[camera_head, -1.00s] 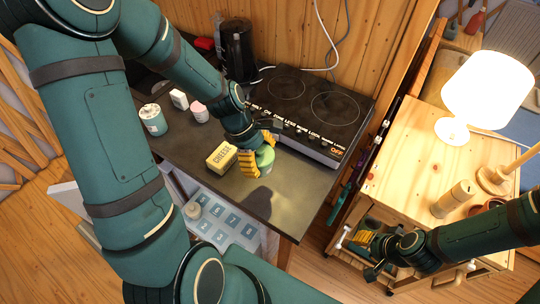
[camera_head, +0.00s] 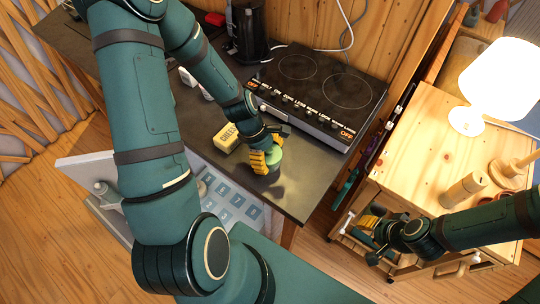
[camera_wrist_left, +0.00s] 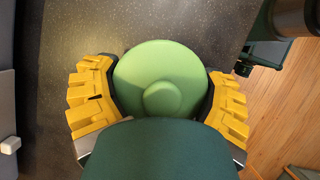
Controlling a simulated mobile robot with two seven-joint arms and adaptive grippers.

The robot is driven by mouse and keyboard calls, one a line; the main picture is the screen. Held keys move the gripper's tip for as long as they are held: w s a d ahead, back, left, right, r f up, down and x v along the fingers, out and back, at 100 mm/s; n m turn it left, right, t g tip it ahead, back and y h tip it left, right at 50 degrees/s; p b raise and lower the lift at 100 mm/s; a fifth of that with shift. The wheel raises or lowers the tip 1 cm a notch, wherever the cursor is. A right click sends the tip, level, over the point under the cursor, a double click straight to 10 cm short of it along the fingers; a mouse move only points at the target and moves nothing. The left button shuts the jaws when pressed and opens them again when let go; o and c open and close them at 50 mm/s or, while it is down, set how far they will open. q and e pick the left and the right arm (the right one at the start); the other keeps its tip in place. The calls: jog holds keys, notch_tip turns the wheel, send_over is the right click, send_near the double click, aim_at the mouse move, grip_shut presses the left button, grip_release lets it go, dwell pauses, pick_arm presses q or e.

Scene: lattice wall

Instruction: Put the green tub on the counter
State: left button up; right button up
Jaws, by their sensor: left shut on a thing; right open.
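The green tub (camera_head: 274,157) has a pale green round lid with a raised knob, seen from above in the left wrist view (camera_wrist_left: 160,75). My left gripper (camera_head: 268,150) is shut on it, with yellow fingers on opposite sides. The tub is over the dark counter (camera_head: 295,195), near its front right part; I cannot tell whether its base touches the surface. The gripper hides part of its side. My right gripper (camera_head: 369,226) is open and empty, low beside the wooden cart.
A yellow cheese box (camera_head: 227,138) stands left of the tub. A black hob (camera_head: 318,92) lies behind it and a dark kettle (camera_head: 248,38) further back. A lit lamp (camera_head: 498,80) and a wooden cylinder (camera_head: 463,190) stand on the wooden cart (camera_head: 420,150) at right.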

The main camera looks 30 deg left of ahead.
pick_arm(q)
jog(key=shift+r, duration=0.1)
jog(key=o, duration=1.2)
jog(key=shift+c, duration=0.2)
jog(key=shift+r, duration=0.15)
jog(key=p+v, duration=0.1)
jog(key=v, duration=1)
jog(key=shift+a+r, duration=0.15)
jog(key=shift+r, duration=0.2)
